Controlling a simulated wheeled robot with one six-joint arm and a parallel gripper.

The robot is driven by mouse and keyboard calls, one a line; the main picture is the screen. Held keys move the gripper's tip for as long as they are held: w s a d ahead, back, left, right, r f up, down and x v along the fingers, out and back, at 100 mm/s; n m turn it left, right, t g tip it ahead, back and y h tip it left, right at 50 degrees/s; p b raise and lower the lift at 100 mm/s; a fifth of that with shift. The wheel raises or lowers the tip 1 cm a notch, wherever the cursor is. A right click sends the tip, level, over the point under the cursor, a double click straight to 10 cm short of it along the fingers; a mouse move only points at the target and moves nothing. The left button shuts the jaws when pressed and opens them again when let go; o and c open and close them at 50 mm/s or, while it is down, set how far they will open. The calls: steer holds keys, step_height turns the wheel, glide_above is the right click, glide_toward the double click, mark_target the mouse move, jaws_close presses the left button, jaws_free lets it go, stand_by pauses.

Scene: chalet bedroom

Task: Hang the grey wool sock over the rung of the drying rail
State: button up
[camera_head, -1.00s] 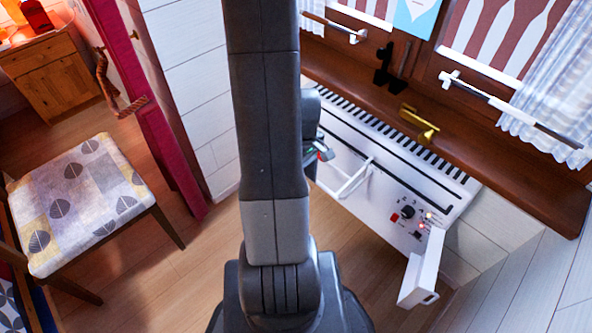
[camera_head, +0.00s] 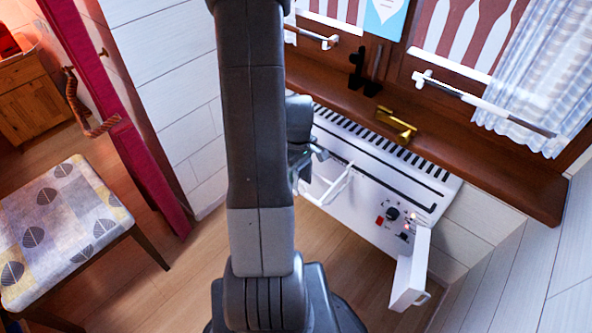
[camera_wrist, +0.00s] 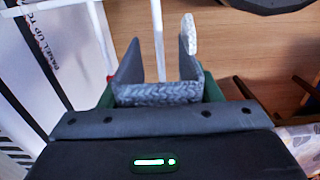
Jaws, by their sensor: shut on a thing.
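The grey wool sock (camera_wrist: 158,93) shows in the wrist view as a knitted grey band between the fingers of my gripper (camera_wrist: 157,60). My gripper is shut on it. A paler patch lies at the right fingertip; I cannot tell if it is sock. The white drying rail (camera_head: 333,187) projects from the front of the white heater in the head view. White bars of the rail (camera_wrist: 103,40) run just beyond and left of my fingers in the wrist view. My gripper (camera_head: 308,158) is beside the rail in the head view, mostly hidden behind my arm. The sock cannot be made out there.
The white heater (camera_head: 375,206) stands below a brown wooden sill (camera_head: 460,160) with a brass object (camera_head: 396,124) on it. A white box-like part (camera_head: 411,270) projects at the heater's right end. A patterned chair (camera_head: 62,225) stands at left. Wooden floor (camera_head: 180,290) is open between.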

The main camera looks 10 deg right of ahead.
steer(key=shift+f+b, duration=4.1)
steer(key=shift+f, duration=1.4)
steer(key=o, duration=1.1)
steer(key=shift+c, duration=0.2)
step_height(320, 180, up, 14)
steer(key=p, duration=0.4)
steer(key=shift+p, duration=0.35)
steer(key=shift+f, duration=0.1)
